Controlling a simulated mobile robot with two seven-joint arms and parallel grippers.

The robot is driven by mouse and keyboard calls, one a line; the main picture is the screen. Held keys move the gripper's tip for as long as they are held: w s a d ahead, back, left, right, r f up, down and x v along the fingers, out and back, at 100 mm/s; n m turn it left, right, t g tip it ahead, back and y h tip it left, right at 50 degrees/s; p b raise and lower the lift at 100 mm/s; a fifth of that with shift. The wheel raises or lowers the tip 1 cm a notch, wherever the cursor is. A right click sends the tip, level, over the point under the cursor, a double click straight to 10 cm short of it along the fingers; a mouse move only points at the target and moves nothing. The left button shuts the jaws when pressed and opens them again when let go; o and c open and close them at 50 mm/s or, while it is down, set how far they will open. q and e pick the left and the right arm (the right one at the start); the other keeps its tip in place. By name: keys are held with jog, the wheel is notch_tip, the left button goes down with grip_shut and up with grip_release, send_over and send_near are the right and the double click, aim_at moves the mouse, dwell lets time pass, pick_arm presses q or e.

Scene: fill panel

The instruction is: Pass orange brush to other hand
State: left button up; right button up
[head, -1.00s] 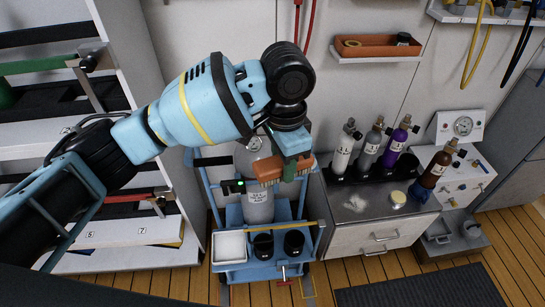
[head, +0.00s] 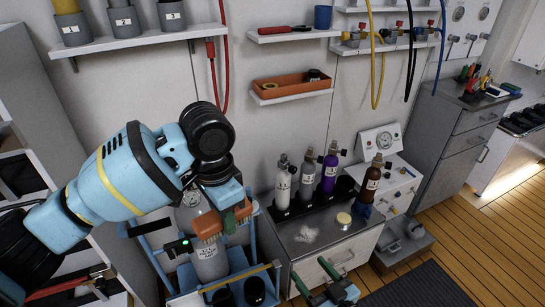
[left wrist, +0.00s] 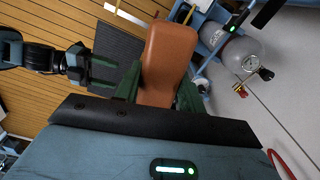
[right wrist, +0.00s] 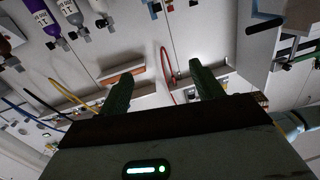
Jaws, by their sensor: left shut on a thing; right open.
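The orange-brown brush (head: 208,226) hangs with bristles down in front of the grey cylinder. My left gripper (head: 228,215) is shut on it. In the left wrist view the brush's broad smooth back (left wrist: 168,62) sticks out between my green fingers (left wrist: 160,92). My right gripper (head: 328,286) is at the bottom of the head view, open and empty, lower and to the right of the brush and apart from it. It also shows in the left wrist view (left wrist: 84,66). In the right wrist view its green fingers (right wrist: 160,85) are spread with nothing between them.
A blue cart (head: 180,299) carries the large grey cylinder (head: 208,262) and black cups. A metal counter (head: 325,241) at the right holds several small bottles, a yellow-lidded jar (head: 344,220) and a pale patch. An orange tray (head: 292,88) sits on a wall shelf above. Open floor lies at the right.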

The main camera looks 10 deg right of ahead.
jog(key=w+a+r+n+g, duration=0.2)
jog(key=r+n+g, duration=0.4)
jog(key=r, duration=0.3)
jog(key=w+a+r+n+g+y, duration=0.1)
jog(key=w+a+r+n+g, duration=0.2)
jog(key=r, duration=0.7)
jog(key=w+a+r+n+g+y, duration=0.1)
jog(key=w+a+r+n+g, duration=0.1)
jog(key=w+r+n+g, duration=0.3)
notch_tip(320, 180, up, 4)
jog(key=n+g, duration=0.6)
jog(key=shift+w+a+r, duration=0.25)
jog(key=shift+w+a, duration=0.1)
jog(key=shift+w, duration=0.05)
jog(key=x, duration=1.2)
jog(key=shift+s+r, duration=0.1)
jog(key=shift+s, duration=0.15)
